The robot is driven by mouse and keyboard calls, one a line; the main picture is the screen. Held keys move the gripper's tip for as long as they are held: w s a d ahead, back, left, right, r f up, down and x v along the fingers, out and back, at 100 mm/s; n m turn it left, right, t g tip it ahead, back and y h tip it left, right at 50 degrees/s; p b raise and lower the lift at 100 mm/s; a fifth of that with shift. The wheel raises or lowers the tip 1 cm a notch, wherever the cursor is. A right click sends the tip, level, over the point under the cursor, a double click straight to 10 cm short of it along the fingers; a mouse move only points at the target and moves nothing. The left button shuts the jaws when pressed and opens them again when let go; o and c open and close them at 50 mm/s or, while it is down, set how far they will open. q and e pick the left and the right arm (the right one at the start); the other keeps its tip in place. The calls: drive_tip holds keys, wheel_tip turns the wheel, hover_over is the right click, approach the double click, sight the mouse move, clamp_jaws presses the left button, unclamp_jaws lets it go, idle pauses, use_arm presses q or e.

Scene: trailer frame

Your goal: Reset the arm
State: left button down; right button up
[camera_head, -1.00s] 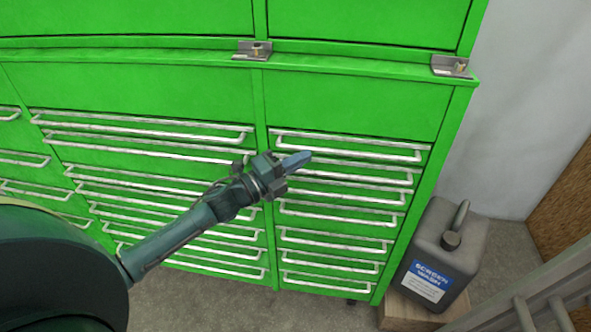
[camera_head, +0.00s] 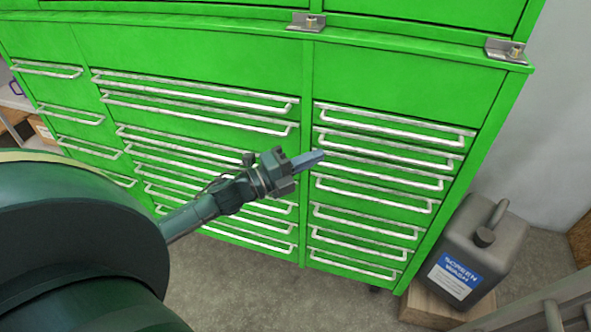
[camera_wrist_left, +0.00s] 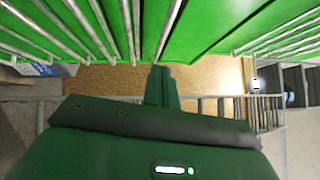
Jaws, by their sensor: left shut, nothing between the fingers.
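My left gripper (camera_head: 308,160) reaches in from the left in the head view. Its fingers are shut together and hold nothing. It is in front of the right column of drawers of a green tool cabinet (camera_head: 190,46), near the upper drawer handles; I cannot tell the exact gap. In the left wrist view the closed fingers (camera_wrist_left: 161,88) point away from the camera, with the green cabinet (camera_wrist_left: 212,22) along the top. My right gripper is in neither view.
A dark screen wash canister (camera_head: 470,252) stands on a wooden block (camera_head: 428,306) right of the cabinet. A metal railing (camera_head: 560,308) is at the lower right. Bare grey floor (camera_head: 262,290) lies below the cabinet. Long metal drawer handles (camera_head: 395,122) stick out from the cabinet front.

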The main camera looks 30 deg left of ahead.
use_arm(q)
drive_tip(key=shift+v, duration=1.85)
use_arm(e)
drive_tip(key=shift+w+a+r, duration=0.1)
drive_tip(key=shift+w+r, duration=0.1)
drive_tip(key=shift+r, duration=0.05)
use_arm(q)
drive_tip(key=s+d+f+n+g+y+p, duration=0.3)
drive_tip(key=s+d+f+n, duration=0.3)
drive_tip(key=n, duration=0.5)
drive_tip(key=s+d+f+n+g+y+p, duration=0.3)
drive_tip(key=s+d+f+n, duration=0.3)
drive_tip(key=s+d+n, duration=0.3)
drive_tip(key=s+n, duration=0.1)
drive_tip(key=n, duration=0.1)
drive_tip(key=shift+f+n+y, duration=0.25)
drive_tip(key=shift+n+y, duration=0.05)
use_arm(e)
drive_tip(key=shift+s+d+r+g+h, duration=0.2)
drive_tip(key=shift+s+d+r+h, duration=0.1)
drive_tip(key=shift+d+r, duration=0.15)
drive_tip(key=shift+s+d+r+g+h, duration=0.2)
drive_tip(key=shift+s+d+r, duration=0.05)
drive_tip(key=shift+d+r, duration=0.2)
use_arm(q)
drive_tip(key=shift+s, duration=0.1)
